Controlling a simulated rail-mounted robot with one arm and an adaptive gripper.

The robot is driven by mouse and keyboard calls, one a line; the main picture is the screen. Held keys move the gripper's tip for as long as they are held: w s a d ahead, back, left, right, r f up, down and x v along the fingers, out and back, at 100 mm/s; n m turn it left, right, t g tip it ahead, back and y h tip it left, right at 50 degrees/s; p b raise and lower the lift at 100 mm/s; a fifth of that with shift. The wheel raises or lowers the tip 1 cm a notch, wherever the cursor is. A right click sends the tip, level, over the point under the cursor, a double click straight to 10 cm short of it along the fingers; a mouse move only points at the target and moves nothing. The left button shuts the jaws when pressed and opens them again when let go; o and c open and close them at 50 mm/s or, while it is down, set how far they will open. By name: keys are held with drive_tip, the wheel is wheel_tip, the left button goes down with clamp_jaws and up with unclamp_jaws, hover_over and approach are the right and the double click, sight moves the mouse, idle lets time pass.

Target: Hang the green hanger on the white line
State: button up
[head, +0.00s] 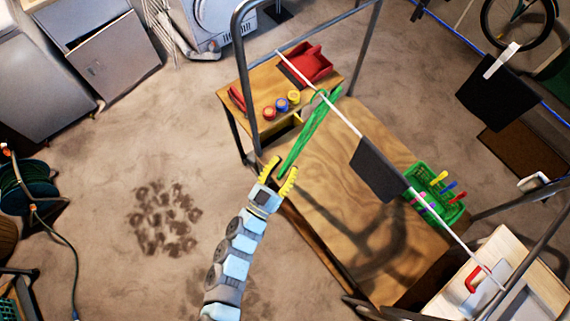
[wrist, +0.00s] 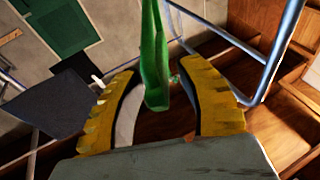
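The green hanger (head: 310,130) is up at the white line (head: 345,119), near the line's upper left part. Its upper end, with the hook, overlaps the line in the head view; I cannot tell for sure that the hook is over it. Its lower end points down toward my gripper (head: 278,172). In the wrist view the hanger (wrist: 154,70) shows between my gripper's yellow fingers (wrist: 160,105), with a gap on each side. The fingers are spread wide and do not appear to grip it.
A dark cloth (head: 380,170) hangs on the white line. A black cloth (head: 497,95) with a white peg hangs by the blue line (head: 465,40). A wooden table (head: 330,175) below holds a green basket (head: 437,212). A grey metal frame (head: 245,80) stands close to the hanger.

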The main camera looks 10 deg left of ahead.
drive_tip(key=shift+s, duration=0.1)
drive_tip(key=v, duration=1.2)
